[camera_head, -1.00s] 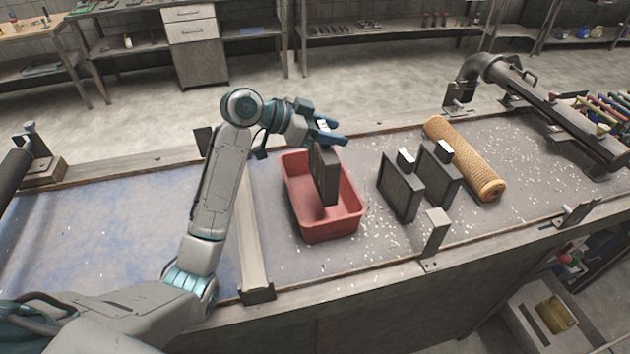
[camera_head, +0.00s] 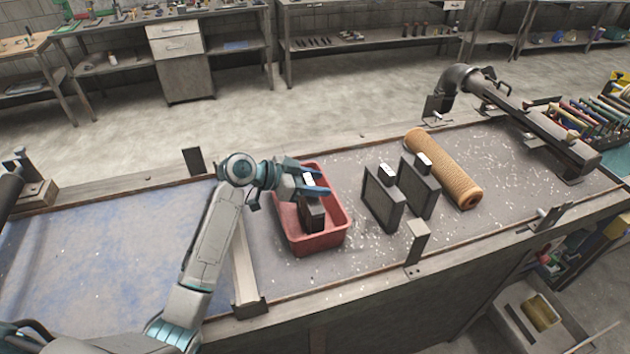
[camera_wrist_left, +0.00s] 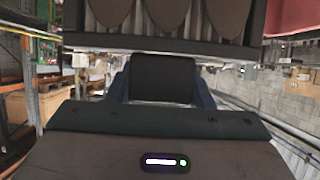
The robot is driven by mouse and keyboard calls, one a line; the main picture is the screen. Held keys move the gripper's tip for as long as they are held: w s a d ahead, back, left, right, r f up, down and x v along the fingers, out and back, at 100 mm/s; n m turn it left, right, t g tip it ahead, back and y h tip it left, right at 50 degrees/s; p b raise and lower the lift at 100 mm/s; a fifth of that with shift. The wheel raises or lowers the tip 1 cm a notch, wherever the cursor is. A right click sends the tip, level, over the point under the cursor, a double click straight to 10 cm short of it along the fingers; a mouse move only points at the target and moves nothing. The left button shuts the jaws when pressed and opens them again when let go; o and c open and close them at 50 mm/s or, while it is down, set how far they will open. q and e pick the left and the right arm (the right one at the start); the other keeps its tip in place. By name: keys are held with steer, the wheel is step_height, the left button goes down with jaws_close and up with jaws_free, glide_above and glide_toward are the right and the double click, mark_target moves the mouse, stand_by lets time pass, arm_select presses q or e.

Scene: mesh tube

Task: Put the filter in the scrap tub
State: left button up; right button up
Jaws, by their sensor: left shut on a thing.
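A dark, framed filter (camera_head: 312,214) hangs from my left gripper (camera_head: 314,187), its lower part inside the red scrap tub (camera_head: 318,240). My left gripper is shut on the top of the filter, over the tub. I cannot tell whether the filter touches the tub's floor. In the left wrist view the filter (camera_wrist_left: 175,25) fills the top, with a pleated face in a dark frame, and a red patch of the tub (camera_wrist_left: 293,16) shows at the upper right. My right gripper is not in view.
Two more dark filters (camera_head: 381,200) (camera_head: 419,187) with white labels stand upright right of the tub. A tan mesh roll (camera_head: 444,168) lies behind them. A metal bracket (camera_head: 417,241) stands at the bench's front edge. The blue-stained surface (camera_head: 100,240) at left is clear.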

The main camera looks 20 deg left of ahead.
arm_select(q)
steer(key=o, duration=1.4)
steer(key=shift+f, duration=0.1)
steer(key=shift+o, duration=0.2)
steer(key=shift+s+a+r, duration=0.25)
steer(key=shift+a, duration=0.2)
steer(key=b+v, duration=0.4)
steer(key=v, duration=0.7)
steer(key=shift+d+r, duration=0.1)
